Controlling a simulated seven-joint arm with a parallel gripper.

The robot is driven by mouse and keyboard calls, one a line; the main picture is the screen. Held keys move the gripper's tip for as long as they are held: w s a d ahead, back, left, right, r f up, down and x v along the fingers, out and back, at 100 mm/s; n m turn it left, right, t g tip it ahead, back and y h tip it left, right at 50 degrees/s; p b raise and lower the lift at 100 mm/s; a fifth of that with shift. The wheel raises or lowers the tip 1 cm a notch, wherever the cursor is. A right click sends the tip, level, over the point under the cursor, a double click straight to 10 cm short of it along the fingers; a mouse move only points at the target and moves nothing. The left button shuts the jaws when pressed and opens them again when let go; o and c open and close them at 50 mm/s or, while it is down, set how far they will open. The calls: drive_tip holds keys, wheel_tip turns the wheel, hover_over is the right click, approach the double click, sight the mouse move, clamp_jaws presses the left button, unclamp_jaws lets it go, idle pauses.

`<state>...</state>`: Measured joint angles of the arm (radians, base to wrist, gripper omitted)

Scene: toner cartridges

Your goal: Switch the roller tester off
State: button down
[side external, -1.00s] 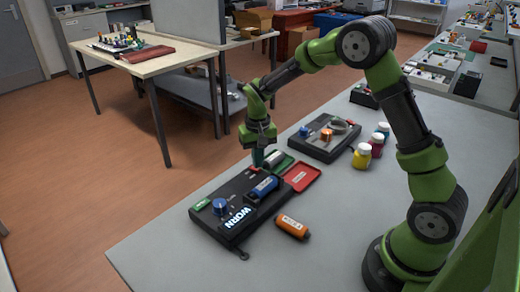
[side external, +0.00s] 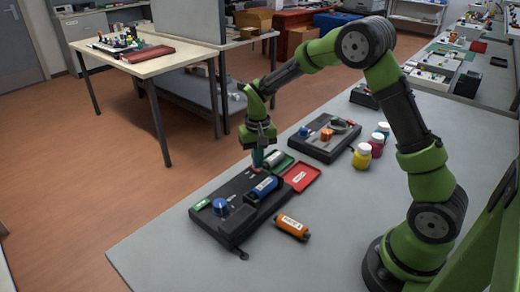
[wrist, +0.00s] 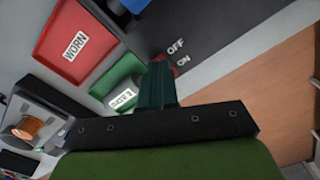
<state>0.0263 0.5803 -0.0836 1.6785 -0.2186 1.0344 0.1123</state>
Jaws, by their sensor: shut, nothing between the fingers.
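The roller tester (side external: 230,226) is a dark box near the table's left edge, with a blue knob (side external: 220,206) and a blue cartridge (side external: 263,187) on it. My gripper (side external: 257,163) is shut and empty, pointing down at the tester's far end. In the wrist view its fingertips (wrist: 158,68) are beside the OFF and ON labels (wrist: 179,54). A red switch part (wrist: 172,68) shows just past the fingers, nearer ON in the picture. The fingers partly hide it, so its position and any contact are unclear.
A red tray (side external: 301,178) marked WORN and a green tray (side external: 285,159) holding a grey cartridge lie beside the tester. An orange cartridge (side external: 291,226) lies in front. Another dark device (side external: 322,147) and several jars (side external: 362,155) stand behind. The table's front is clear.

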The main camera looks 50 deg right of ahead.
wheel_tip(320, 180, up, 6)
idle(0.6)
drive_tip(key=shift+f, duration=0.1)
drive_tip(key=s+a+r+n+t+y, duration=0.1)
drive_tip(key=s+a+r+t, duration=0.2)
drive_tip(key=s+r, duration=0.3)
drive_tip(key=s+a+r+n+t+y, duration=0.1)
drive_tip(key=s+a+r+t, duration=0.3)
drive_tip(key=s, duration=1.1)
drive_tip(key=shift+s+a+r, duration=0.15)
drive_tip(key=shift+s+r, duration=0.05)
drive_tip(key=shift+r, duration=1.35)
